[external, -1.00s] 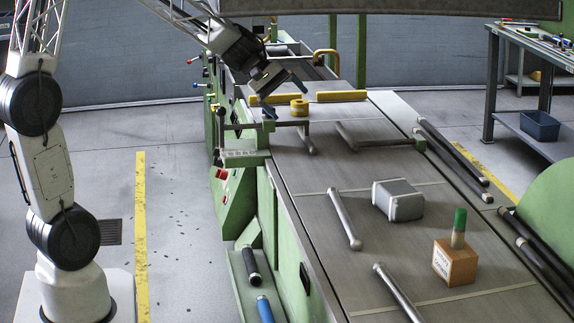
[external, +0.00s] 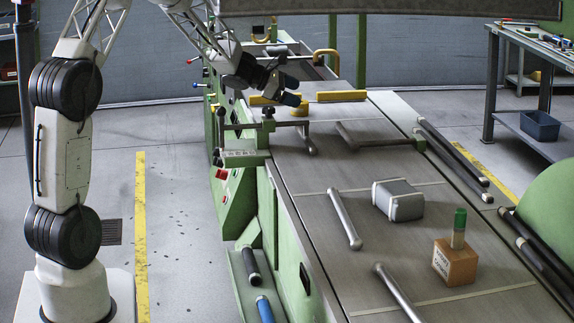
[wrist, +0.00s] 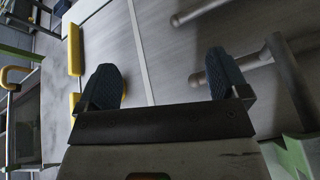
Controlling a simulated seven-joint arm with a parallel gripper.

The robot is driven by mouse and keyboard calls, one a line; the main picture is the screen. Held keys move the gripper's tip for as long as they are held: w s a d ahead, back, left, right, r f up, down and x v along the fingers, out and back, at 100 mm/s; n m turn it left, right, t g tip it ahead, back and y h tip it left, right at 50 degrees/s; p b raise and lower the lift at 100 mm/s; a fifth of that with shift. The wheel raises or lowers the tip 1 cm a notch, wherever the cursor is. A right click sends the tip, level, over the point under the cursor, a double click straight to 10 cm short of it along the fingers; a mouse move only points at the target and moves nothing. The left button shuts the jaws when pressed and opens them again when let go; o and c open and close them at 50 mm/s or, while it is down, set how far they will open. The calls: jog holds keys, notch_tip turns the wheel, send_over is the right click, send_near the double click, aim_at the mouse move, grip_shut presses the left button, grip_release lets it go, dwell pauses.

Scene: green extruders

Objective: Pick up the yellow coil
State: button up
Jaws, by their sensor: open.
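The yellow coil (external: 302,110) lies on the grey machine bed near its far end. In the external view my gripper covers most of it, and only a small part shows below the gripper. In the wrist view a sliver of yellow (wrist: 124,92), probably the coil, shows beside the left finger, which hides the rest. My gripper (external: 290,91) is open and empty, with its blue fingers spread apart. The wrist view shows bare bed between the fingers (wrist: 163,75). The coil is not between them in that view.
Two yellow bars (external: 341,96) (external: 262,100) lie near the coil. Metal rods with handles (external: 375,142) lie in front of them. A grey block (external: 398,200), a wooden block with a green-topped peg (external: 455,262) and a loose rod (external: 344,219) are farther forward.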

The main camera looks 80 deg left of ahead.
aim_at(300, 108)
jog(key=a+f+n+y, duration=0.1)
jog(key=a+f+n, duration=0.1)
jog(key=a, duration=0.3)
jog(key=s+a+f+n+y, duration=0.1)
jog(key=a+f+n, duration=0.1)
jog(key=a, duration=0.2)
jog(key=a+f+n+y, duration=0.1)
jog(key=a+f+n, duration=0.1)
jog(key=a, duration=0.3)
jog(key=shift+s+a+f, duration=0.15)
jog(key=shift+s+a, duration=0.05)
jog(key=shift+a, duration=0.15)
jog(key=shift+x, duration=1.3)
jog(key=shift+w, duration=0.15)
jog(key=shift+x, duration=2.45)
jog(key=shift+a, duration=0.1)
jog(key=c, duration=1)
jog(key=shift+c, duration=0.2)
